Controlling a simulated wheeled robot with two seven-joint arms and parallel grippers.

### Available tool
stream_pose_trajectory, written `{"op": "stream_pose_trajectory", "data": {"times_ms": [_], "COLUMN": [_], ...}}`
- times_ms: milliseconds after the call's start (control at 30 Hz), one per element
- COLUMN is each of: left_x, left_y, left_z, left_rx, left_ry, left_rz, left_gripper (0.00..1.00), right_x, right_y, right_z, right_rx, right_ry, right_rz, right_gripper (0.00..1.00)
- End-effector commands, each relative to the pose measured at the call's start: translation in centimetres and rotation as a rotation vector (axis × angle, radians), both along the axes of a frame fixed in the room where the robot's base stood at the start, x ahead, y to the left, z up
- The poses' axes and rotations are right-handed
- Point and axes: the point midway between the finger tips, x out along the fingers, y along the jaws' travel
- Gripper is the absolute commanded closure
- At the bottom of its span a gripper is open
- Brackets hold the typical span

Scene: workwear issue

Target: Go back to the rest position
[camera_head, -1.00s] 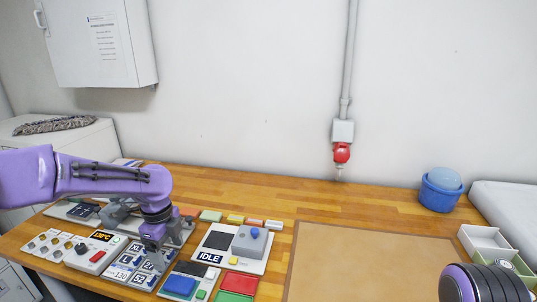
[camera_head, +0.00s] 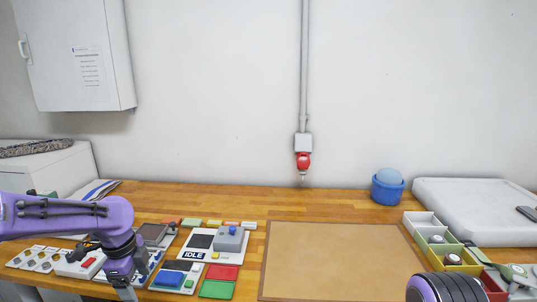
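My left arm comes in from the left over the control panels, and its gripper (camera_head: 125,290) points down at the front edge of the panels. Its fingertips run to the bottom of the picture, so I cannot tell whether it is open or shut. Of my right arm only a dark, ringed wrist part shows at the bottom right, in front of the small bins. The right gripper itself is out of the picture.
A panel marked IDLE (camera_head: 215,243) and red and green pads (camera_head: 220,280) lie right of my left gripper. A brown mat (camera_head: 340,255) is bare. A blue tub (camera_head: 387,190), small coloured bins (camera_head: 458,258) and a pale case (camera_head: 475,205) stand at the right.

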Motion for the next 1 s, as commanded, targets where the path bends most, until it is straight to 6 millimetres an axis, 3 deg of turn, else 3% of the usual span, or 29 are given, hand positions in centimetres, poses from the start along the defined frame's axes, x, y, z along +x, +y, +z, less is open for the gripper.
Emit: {"op": "stream_pose_trajectory", "data": {"times_ms": [267,433,567,667,767,833,900,967,1000], "left_x": [2.7,4.5,5.2,4.6,1.9,-1.6,-6.1,-10.4,-13.4], "left_y": [-1.6,-3.0,-4.0,-4.6,-4.5,-3.8,-2.9,-2.1,-1.7], "left_z": [-0.4,-1.1,-3.7,-7.9,-14.3,-19.4,-23.9,-27.2,-29.2], "left_rx": [-0.116,-0.245,-0.37,-0.484,-0.59,-0.634,-0.647,-0.625,-0.595], "left_ry": [-0.157,-0.277,-0.352,-0.401,-0.445,-0.476,-0.511,-0.537,-0.549], "left_rz": [0.284,0.548,0.809,1.081,1.41,1.637,1.83,1.951,2.01], "left_gripper": [0.22,0.22,0.22,0.22,0.22,0.22,0.22,0.22,0.22], "right_x": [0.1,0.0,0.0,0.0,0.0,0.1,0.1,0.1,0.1], "right_y": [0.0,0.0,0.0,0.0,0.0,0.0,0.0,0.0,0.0], "right_z": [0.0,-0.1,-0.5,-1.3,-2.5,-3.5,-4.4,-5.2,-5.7], "right_rx": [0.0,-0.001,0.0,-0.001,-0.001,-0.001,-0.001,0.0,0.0], "right_ry": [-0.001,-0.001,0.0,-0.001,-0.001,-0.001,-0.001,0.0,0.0], "right_rz": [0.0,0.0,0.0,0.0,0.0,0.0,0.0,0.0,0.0], "right_gripper": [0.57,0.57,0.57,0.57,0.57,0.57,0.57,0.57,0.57]}}
